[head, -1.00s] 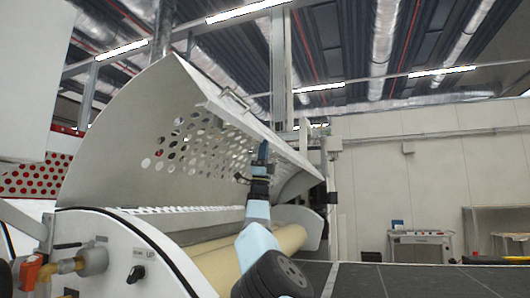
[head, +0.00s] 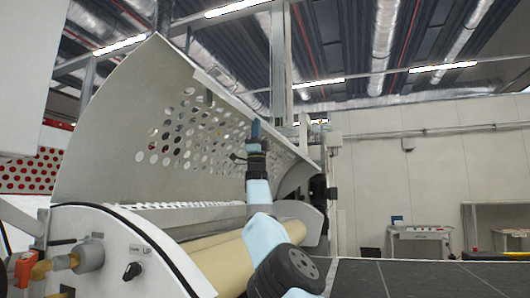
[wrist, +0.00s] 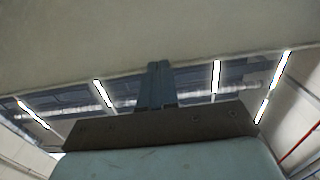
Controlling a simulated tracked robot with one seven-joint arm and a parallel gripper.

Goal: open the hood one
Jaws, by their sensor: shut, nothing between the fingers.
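The hood (head: 115,130) is a curved pale grey cover with rows of round holes, raised and tilted well up above the roller coater (head: 115,255). Its opening shows the cream roller (head: 215,265) below. My gripper (head: 255,128) points up in front of the hood's perforated inner face, near its upper edge. In the wrist view my gripper (wrist: 155,80) has its fingers together, with nothing between them. A broad pale surface, which looks like the hood (wrist: 150,30), fills the top of that view. I cannot tell whether the fingertips touch it.
A dark belt or table (head: 400,278) lies at the lower right. Orange and brass fittings (head: 50,265) and a black knob (head: 132,271) sit at the machine's near end. A cart (head: 420,238) stands by the far wall.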

